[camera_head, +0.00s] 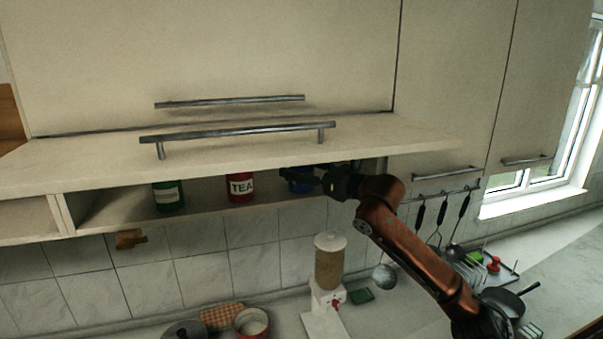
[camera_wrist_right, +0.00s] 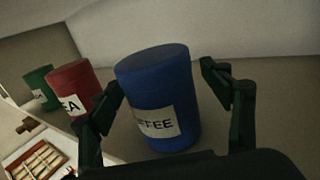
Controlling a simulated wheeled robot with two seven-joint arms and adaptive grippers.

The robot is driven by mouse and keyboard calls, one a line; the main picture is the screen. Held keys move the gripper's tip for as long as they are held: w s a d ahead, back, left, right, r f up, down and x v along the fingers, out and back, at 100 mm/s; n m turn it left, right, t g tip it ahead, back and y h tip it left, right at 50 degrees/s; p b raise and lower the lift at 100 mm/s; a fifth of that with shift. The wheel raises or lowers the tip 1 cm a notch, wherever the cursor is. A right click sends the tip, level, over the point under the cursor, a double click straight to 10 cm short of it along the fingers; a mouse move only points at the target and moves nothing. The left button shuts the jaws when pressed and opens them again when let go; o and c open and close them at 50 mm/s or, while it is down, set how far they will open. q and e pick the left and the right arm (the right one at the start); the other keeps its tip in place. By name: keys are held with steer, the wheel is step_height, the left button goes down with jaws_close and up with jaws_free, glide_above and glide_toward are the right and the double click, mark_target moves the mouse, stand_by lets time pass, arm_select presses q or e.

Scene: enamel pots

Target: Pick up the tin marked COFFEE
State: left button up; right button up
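The blue tin (camera_wrist_right: 158,85) with a label reading "FFEE" in the right wrist view stands upright on the shelf. It lies between the two spread fingers of my right gripper (camera_wrist_right: 168,90), with a gap visible on the right side; contact on the left cannot be told. In the head view the blue tin (camera_head: 301,184) is mostly hidden behind my right gripper (camera_head: 302,178), which reaches into the open shelf from the right. My left gripper is not in view.
A red tin marked TEA (camera_head: 241,188) stands left of the blue tin, and a green tin (camera_head: 169,196) stands further left. The shelf top (camera_head: 400,147) with a handle overhangs them. A dispenser (camera_head: 329,265) stands on the counter below.

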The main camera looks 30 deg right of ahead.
steer(key=c, duration=1.2)
steer(key=shift+c, duration=0.6)
steer(key=shift+r, duration=0.1)
